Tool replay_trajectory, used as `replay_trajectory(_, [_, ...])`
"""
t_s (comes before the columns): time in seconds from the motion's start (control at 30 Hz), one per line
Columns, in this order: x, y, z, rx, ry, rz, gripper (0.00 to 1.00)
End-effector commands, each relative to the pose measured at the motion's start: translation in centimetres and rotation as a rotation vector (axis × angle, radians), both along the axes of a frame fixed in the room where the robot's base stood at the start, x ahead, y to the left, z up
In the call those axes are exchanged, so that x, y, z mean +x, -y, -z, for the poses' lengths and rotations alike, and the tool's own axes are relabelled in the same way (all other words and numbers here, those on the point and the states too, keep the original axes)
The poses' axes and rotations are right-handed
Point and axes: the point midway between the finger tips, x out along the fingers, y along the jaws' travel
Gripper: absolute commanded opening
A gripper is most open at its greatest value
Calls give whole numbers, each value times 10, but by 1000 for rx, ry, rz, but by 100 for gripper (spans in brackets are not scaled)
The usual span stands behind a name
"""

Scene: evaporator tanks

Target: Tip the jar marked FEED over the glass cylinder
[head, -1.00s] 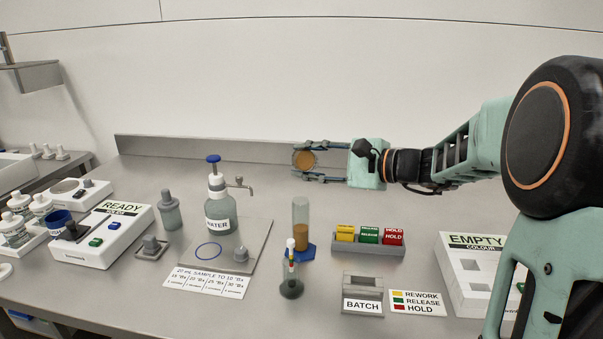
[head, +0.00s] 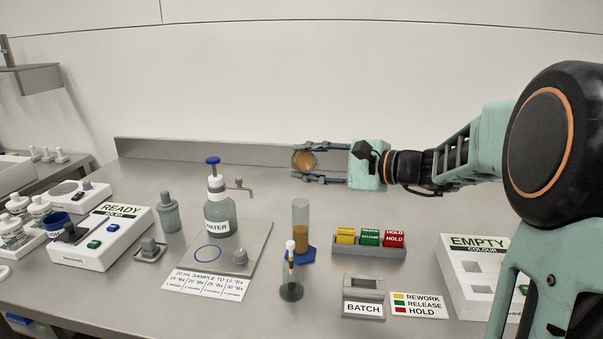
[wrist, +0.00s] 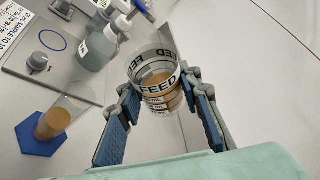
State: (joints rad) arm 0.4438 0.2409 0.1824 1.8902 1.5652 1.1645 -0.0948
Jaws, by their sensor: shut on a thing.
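My gripper (head: 318,162) is shut on the FEED jar (head: 304,161), holding it in the air between its two fingers. In the head view the jar shows as a round end with brown liquid. Its label reads FEED in the wrist view (wrist: 158,88), with brown liquid inside. The glass cylinder (head: 300,216) stands upright on a blue hexagonal base, partly filled with brown liquid. In the head view it is below the jar. In the wrist view the cylinder (wrist: 53,122) is left of the jar and apart from it. No stream of liquid shows.
A hydrometer-like float in a dark holder (head: 291,290) stands in front of the cylinder. The WATER bottle (head: 220,215) with its spout is to the left. A rack of coloured tags (head: 368,250) and the BATCH stand (head: 363,283) are right. The back wall is clear.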

Motion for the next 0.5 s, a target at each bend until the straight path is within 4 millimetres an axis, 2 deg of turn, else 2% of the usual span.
replay_trajectory(0.5, [0, 0, -1, -7, 30, -1, 3])
